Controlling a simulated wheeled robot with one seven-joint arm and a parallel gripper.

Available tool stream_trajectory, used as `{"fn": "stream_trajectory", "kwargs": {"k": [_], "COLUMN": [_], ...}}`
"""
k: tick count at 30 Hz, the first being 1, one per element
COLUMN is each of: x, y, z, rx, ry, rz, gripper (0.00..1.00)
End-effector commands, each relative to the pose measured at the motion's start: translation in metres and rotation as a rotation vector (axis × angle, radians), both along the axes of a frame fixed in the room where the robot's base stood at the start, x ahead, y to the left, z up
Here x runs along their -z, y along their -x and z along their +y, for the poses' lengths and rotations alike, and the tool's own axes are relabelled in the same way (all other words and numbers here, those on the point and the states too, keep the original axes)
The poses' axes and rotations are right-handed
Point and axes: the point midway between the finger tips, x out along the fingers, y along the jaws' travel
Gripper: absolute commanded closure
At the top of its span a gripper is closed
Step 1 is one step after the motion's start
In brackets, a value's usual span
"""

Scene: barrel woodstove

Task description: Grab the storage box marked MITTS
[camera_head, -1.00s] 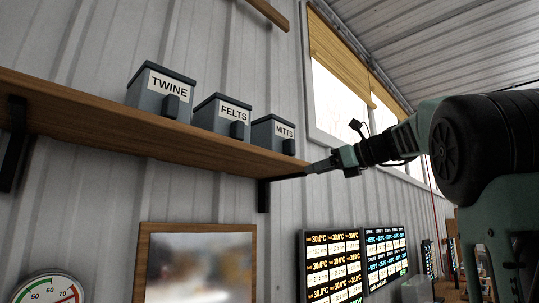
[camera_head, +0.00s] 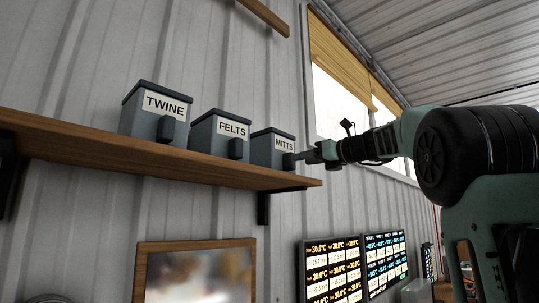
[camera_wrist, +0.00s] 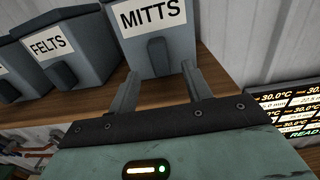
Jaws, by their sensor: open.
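The grey storage box marked MITTS (camera_head: 268,146) stands at the right end of the row on the wooden shelf. Its front has a white label and a dark protruding handle; in the wrist view the box (camera_wrist: 181,55) is straight ahead, its top cut off. My gripper (camera_head: 300,157) is at the box's front right, close to the handle. In the wrist view my gripper (camera_wrist: 160,85) has its two fingers apart, with the lower part of the handle showing between and beyond them. I cannot tell whether the fingers touch the box.
The FELTS box (camera_head: 220,137) and TWINE box (camera_head: 156,112) stand to the left on the same shelf (camera_head: 120,149). A black bracket (camera_head: 263,208) is under the shelf. Lit screens (camera_head: 333,270) and a wood-framed panel (camera_head: 195,272) are below. A window (camera_head: 335,100) is above right.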

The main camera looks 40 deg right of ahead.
Motion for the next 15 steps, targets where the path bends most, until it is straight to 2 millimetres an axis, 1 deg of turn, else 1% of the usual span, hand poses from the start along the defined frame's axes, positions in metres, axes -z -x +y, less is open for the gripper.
{"fn": "stream_trajectory", "kwargs": {"k": [4,10,12,15], "x": [-0.001,-0.001,0.000,0.002], "y": [-0.012,-0.041,-0.048,-0.053], "z": [0.002,0.007,0.008,0.009], "rx": [-0.001,-0.002,-0.002,0.000], "ry": [-0.004,-0.004,-0.003,0.000], "rz": [0.002,0.002,0.001,0.000], "gripper": [0.51,0.51,0.51,0.51]}}
